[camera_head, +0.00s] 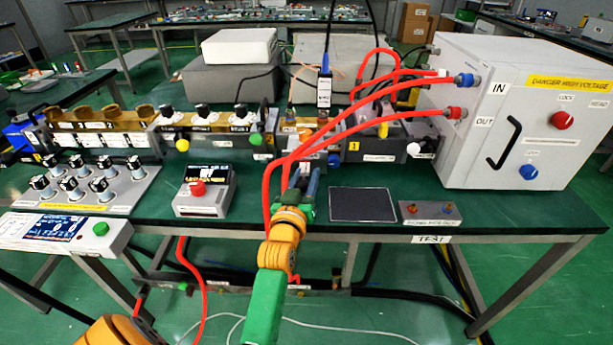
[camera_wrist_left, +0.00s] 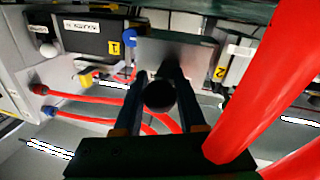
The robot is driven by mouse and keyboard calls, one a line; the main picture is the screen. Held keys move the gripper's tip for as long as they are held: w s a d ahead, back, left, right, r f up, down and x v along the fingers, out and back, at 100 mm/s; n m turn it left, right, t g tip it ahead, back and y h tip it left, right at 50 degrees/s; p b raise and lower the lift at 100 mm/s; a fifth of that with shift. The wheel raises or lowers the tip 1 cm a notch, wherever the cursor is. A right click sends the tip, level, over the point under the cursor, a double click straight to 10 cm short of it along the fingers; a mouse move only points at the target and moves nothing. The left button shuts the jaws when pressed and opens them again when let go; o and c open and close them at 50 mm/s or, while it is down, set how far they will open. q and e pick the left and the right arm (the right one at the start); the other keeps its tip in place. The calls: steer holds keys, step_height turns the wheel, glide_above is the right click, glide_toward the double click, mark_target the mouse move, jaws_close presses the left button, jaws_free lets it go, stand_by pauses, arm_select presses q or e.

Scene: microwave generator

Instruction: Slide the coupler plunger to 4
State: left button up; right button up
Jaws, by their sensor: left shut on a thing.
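My left gripper (camera_head: 311,184) reaches the front of the waveguide bench in the head view, with red hoses passing close by it. In the left wrist view its two dark fingers (camera_wrist_left: 161,80) are shut on a dark round knob (camera_wrist_left: 160,96), seen end-on, which seems to be the coupler plunger. A grey metal block (camera_wrist_left: 175,52) lies just beyond the fingers. In the head view the gripper and hoses hide the plunger. Its scale and setting cannot be read. My right gripper is not in view.
A blue knob (camera_head: 334,160) and a yellow "1" label (camera_head: 353,147) are just right of the gripper. A red hose (camera_wrist_left: 262,80) crosses close to the wrist camera. The white high-voltage box (camera_head: 470,110) stands at right. A dark pad (camera_head: 362,205) lies in front.

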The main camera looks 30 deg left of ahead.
arm_select(q)
steer(key=shift+w+f, duration=0.1)
steer(key=shift+f, duration=0.1)
jaws_close()
steer(key=shift+f, duration=0.1)
stand_by(0.7)
steer(key=shift+s+d+p, duration=0.1)
steer(key=shift+s+p, duration=0.1)
steer(key=shift+p, duration=0.3)
steer(key=shift+s+d, duration=0.25)
steer(key=shift+s, duration=0.2)
steer(key=o, duration=0.6)
jaws_free()
steer(key=shift+w, duration=0.15)
steer(key=shift+c, duration=0.2)
steer(key=shift+o, duration=1.2)
steer(key=shift+w+a, duration=0.1)
steer(key=shift+w, duration=0.15)
